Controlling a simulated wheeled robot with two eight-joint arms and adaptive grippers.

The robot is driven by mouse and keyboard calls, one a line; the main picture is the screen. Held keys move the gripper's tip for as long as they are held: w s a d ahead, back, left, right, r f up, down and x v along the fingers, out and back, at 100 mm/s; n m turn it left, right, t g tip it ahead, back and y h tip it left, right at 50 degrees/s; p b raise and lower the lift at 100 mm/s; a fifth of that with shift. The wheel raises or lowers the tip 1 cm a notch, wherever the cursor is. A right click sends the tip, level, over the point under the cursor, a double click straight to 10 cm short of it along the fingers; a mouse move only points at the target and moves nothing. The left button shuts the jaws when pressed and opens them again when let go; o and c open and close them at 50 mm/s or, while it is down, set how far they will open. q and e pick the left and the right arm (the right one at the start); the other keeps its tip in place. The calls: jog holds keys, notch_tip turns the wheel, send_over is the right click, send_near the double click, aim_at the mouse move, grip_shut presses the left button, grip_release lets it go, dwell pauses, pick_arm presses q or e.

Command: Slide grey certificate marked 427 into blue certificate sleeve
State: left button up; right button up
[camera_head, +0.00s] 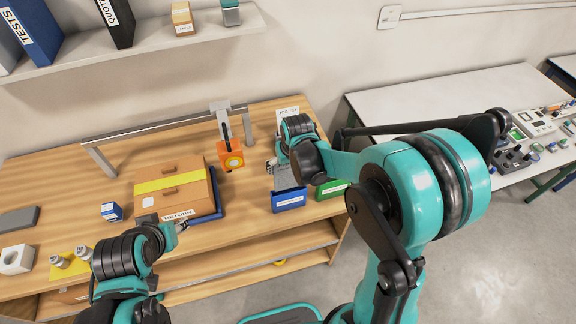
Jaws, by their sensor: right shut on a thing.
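The blue certificate sleeve (289,201) stands at the table's front edge, right of centre, with a white label on its front. My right gripper (272,165) is just above and behind it, shut on a grey sheet, the grey certificate (285,177). The certificate is directly above the sleeve's top; I cannot tell whether its lower edge is inside. Its number cannot be read. My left gripper (182,226) is at the front edge near the cardboard box, far from the sleeve; its fingers are too small to tell open or shut.
A green sleeve (330,190) stands right beside the blue one. An orange hanging scale (231,157) hangs from a rail to the left. A cardboard box (172,188) with yellow tape sits on a blue tray. A small blue-and-white box (111,211) and metal weights stand farther left.

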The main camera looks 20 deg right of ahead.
aim_at(289, 183)
jog(key=shift+f, duration=0.15)
dwell(0.5)
jog(key=shift+f+b, duration=5)
jog(key=shift+f, duration=0.25)
jog(key=o, duration=0.8)
jog(key=shift+r, duration=0.2)
jog(key=v, duration=1.1)
jog(key=shift+s+r, duration=0.15)
jog(key=shift+r, duration=0.2)
jog(key=s+d+f+t+b, duration=0.1)
jog(key=s+f+b, duration=0.1)
jog(key=s, duration=0.2)
jog(key=s+f+t+b, duration=0.1)
jog(key=s+f+b, duration=0.2)
jog(key=s, duration=0.2)
jog(key=s+d+f+t+b, duration=0.1)
jog(key=s+f+b, duration=0.1)
jog(key=s, duration=0.3)
jog(key=shift+s+d+f+t+b, duration=0.3)
jog(key=shift+t+b, duration=0.1)
jog(key=shift+b, duration=0.25)
